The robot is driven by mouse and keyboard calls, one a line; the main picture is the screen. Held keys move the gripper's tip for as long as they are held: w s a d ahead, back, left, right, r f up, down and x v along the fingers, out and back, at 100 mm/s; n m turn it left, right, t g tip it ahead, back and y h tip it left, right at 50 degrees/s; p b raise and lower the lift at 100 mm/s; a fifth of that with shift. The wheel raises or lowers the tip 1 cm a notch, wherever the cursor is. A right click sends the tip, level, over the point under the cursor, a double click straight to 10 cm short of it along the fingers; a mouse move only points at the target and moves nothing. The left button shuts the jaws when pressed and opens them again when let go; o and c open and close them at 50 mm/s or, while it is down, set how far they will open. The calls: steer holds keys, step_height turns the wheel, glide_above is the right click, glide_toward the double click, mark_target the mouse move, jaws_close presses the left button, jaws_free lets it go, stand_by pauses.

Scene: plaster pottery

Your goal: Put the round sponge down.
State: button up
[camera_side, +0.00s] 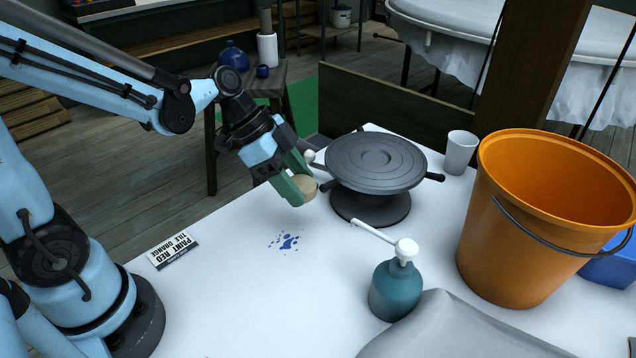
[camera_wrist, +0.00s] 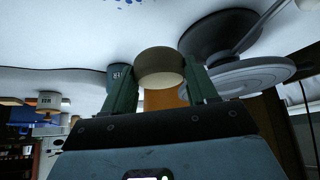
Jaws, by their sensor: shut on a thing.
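The round sponge (camera_side: 304,187) is tan and disc-shaped. My gripper (camera_side: 300,188) is shut on it, with green fingers on either side, and holds it above the white table near the left edge of the banding wheel. In the wrist view the sponge (camera_wrist: 160,65) sits between the two green fingers of my gripper (camera_wrist: 160,82). Blue paint spots (camera_side: 287,242) lie on the table below and in front of the sponge. The gap between sponge and table is hard to judge.
The dark banding wheel (camera_side: 375,160) stands close right of my gripper. A teal pump bottle (camera_side: 396,290), an orange bucket (camera_side: 535,225), a white cup (camera_side: 460,152) and grey cloth (camera_side: 455,330) take the right side. A printed card (camera_side: 173,250) lies left. The table's middle front is clear.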

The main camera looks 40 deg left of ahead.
stand_by(0.5)
steer(key=shift+s+r, duration=0.2)
steer(key=shift+s, duration=0.2)
steer(key=s+r, duration=0.1)
steer(key=s, duration=1)
steer(key=shift+n, duration=0.3)
steer(key=shift+w+a+f, duration=0.45)
steer(key=shift+a+f, duration=0.65)
steer(key=shift+a, duration=0.9)
steer(key=shift+w+a+f, duration=0.45)
steer(key=shift+a+f, duration=0.65)
steer(key=shift+a, duration=0.85)
steer(key=shift+w+a+f, duration=0.45)
steer(key=shift+a+f, duration=0.65)
steer(key=shift+a, duration=0.9)
steer(key=shift+f, duration=2.05)
steer(key=o, duration=0.9)
steer(key=shift+o, duration=0.2)
